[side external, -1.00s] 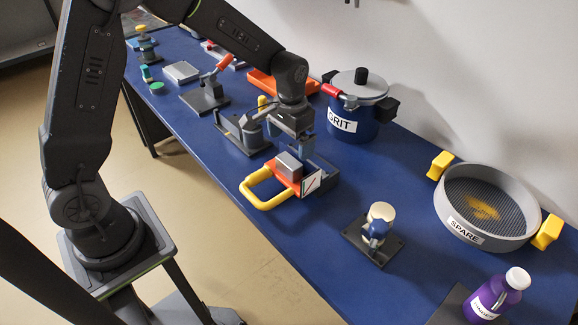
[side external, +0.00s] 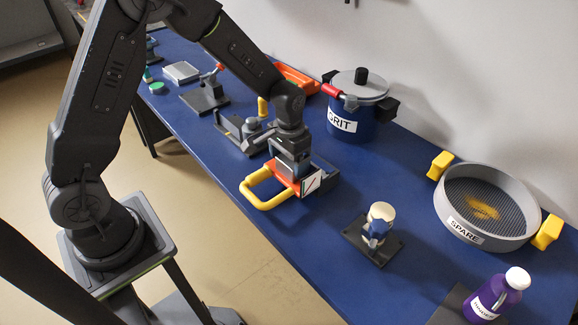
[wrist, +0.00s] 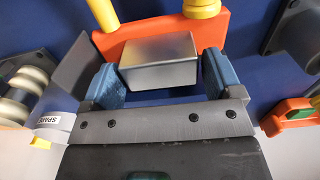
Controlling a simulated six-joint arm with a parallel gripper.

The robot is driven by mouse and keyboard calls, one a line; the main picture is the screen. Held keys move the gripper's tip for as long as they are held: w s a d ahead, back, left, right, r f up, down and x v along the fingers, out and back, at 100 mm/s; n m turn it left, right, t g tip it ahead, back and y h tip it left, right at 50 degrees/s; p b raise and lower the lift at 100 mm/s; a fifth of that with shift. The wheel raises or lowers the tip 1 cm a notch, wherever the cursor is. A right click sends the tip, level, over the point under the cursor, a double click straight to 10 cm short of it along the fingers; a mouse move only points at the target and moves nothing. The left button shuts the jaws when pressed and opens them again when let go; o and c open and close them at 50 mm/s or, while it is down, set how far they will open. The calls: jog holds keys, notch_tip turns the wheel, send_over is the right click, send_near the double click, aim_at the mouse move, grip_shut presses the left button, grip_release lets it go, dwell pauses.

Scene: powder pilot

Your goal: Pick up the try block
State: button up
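The try block, a silver-grey box (wrist: 160,62), sits on an orange holder (wrist: 122,42) with a yellow handle (side external: 252,197). In the side view the block is mostly hidden by my gripper (side external: 291,165), which points down over the holder. In the wrist view the two blue fingers of my gripper (wrist: 160,70) stand on either side of the block, with slim gaps showing. The fingers look open, not clamped on it. The block appears to rest on the holder.
A white plate with a red slash (side external: 312,183) stands at the holder's right end. A dark clamp-like stand (side external: 242,133) is behind left, the GRIT pot (side external: 352,112) behind right. A small post on a dark base (side external: 375,243) and the SPARE sieve (side external: 480,237) are to the right.

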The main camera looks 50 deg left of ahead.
aim_at(288, 160)
jog(key=c, duration=0.9)
jog(key=shift+o, duration=0.2)
jog(key=shift+r, duration=0.5)
notch_tip(288, 160, up, 4)
jog(key=shift+a+f, duration=0.15)
jog(key=shift+f, duration=0.05)
jog(key=s+a+r, duration=0.5)
jog(key=a+r, duration=0.1)
jog(key=a, duration=0.4)
jog(key=shift+a+r, duration=0.15)
jog(key=shift+r, duration=0.1)
